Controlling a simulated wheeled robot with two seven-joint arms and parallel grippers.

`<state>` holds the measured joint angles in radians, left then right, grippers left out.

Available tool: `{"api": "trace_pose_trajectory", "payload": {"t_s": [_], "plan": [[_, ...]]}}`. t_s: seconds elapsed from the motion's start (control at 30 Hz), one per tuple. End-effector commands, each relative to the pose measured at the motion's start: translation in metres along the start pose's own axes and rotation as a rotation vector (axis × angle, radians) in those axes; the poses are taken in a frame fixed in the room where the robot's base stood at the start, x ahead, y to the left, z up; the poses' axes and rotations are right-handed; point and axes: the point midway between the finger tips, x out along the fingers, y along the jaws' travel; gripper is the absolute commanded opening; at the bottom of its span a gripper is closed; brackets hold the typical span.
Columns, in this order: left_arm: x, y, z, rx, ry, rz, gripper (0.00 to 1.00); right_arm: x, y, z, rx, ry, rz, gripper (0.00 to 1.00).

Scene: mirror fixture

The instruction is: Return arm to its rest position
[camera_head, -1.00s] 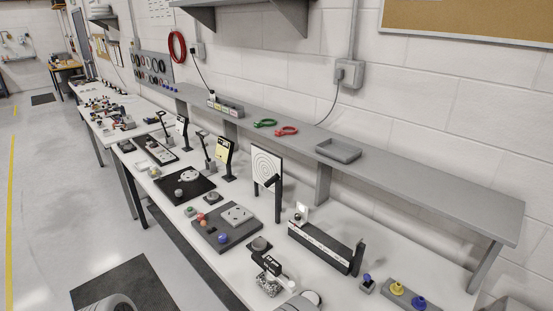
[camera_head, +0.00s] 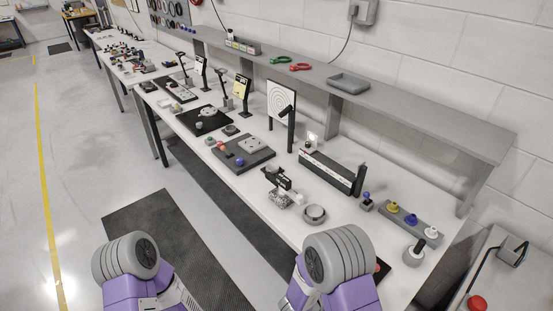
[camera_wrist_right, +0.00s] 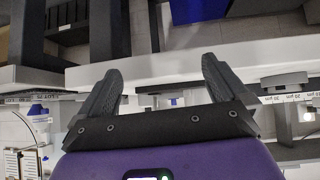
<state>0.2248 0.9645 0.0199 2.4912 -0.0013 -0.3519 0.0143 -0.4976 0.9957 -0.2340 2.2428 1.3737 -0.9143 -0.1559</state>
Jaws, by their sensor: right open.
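My right gripper (camera_wrist_right: 163,82) shows in the right wrist view with its two dark fingers spread wide and nothing between them. Behind the fingers is a pale, blurred edge, and the gripper touches nothing that I can make out. In the head view my arms show only as purple and grey links at the bottom; neither gripper shows there. The mirror fixture on the bench has a long dark box (camera_head: 326,172) with a pale front strip, a small bright plate (camera_head: 313,137) behind it, and a white card with rings (camera_head: 281,103) on its left.
The white bench (camera_head: 340,218) carries a dark board (camera_head: 243,154), a round grey cup (camera_head: 315,214) and a grey block with coloured knobs (camera_head: 411,222). A grey shelf (camera_head: 430,118) runs above its back. A red button (camera_head: 477,302) stands lower right. The floor at left is open.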

Motion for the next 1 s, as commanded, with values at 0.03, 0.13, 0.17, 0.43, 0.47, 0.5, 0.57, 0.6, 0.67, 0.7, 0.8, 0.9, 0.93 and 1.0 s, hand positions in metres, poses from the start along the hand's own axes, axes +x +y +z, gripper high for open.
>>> {"api": "trace_pose_trajectory", "payload": {"t_s": [0.03, 0.13, 0.17, 0.43, 0.47, 0.5, 0.57, 0.6, 0.67, 0.7, 0.8, 0.9, 0.93, 1.0], "plan": [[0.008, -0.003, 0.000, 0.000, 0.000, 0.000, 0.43, 0.015, 0.004, 0.016, -0.030, -0.055, -0.026, 1.00], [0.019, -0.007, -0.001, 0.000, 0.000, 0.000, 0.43, 0.035, 0.006, 0.049, -0.107, -0.187, -0.112, 1.00], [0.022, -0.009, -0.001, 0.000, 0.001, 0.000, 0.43, 0.039, 0.007, 0.060, -0.130, -0.229, -0.140, 1.00], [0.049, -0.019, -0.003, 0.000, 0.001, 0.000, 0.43, 0.042, 0.031, 0.156, -0.326, -0.622, -0.395, 1.00], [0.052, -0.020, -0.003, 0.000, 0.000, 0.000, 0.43, 0.039, 0.034, 0.165, -0.346, -0.660, -0.423, 1.00], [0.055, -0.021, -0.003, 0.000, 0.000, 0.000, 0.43, 0.035, 0.039, 0.175, -0.368, -0.708, -0.457, 1.00], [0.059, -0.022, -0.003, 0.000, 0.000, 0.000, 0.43, 0.029, 0.046, 0.188, -0.402, -0.770, -0.506, 1.00], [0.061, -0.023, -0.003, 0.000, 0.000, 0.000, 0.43, 0.025, 0.050, 0.195, -0.422, -0.804, -0.534, 1.00], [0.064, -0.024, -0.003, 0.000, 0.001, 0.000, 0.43, 0.019, 0.055, 0.203, -0.447, -0.845, -0.569, 1.00], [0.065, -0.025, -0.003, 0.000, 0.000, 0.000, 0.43, 0.016, 0.058, 0.207, -0.459, -0.865, -0.587, 1.00], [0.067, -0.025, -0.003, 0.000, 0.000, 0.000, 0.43, 0.010, 0.061, 0.212, -0.481, -0.894, -0.617, 1.00], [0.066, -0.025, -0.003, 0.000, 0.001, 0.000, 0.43, 0.008, 0.063, 0.213, -0.489, -0.902, -0.628, 1.00], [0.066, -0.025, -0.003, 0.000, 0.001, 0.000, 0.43, 0.008, 0.063, 0.213, -0.490, -0.902, -0.628, 1.00], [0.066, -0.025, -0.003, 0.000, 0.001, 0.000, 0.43, 0.008, 0.062, 0.213, -0.490, -0.902, -0.628, 1.00]]}}
